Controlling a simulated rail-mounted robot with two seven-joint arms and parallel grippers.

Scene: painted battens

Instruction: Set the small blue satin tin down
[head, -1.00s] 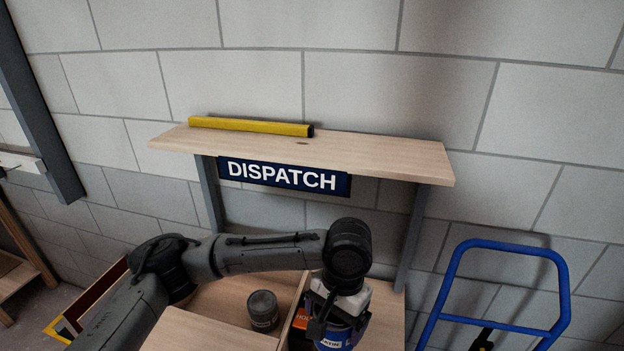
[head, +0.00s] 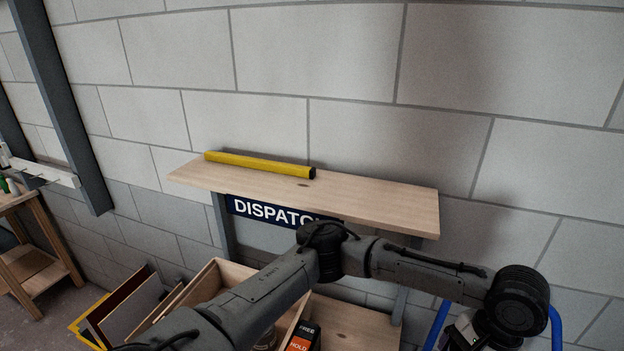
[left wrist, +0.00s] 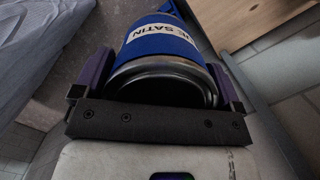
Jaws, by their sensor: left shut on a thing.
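The small blue satin tin (left wrist: 160,48) fills the middle of the left wrist view. It has a blue wrap, a white label reading "...UE SATIN" and a dark metal end facing the camera. My left gripper (left wrist: 160,84) is shut on it, with a finger on either side. In the head view my left arm reaches across to the lower right, and its hand is cut by the bottom edge, so the tin cannot be made out there. My right gripper is in neither view.
A wooden shelf (head: 385,203) on the wall holds a yellow batten (head: 258,164), with a DISPATCH sign (head: 262,209) below. Under it are a wooden box (head: 207,283), an orange-and-black labelled item (head: 301,341) and a wooden surface (head: 352,329). A blue tubular frame (head: 556,327) stands at right.

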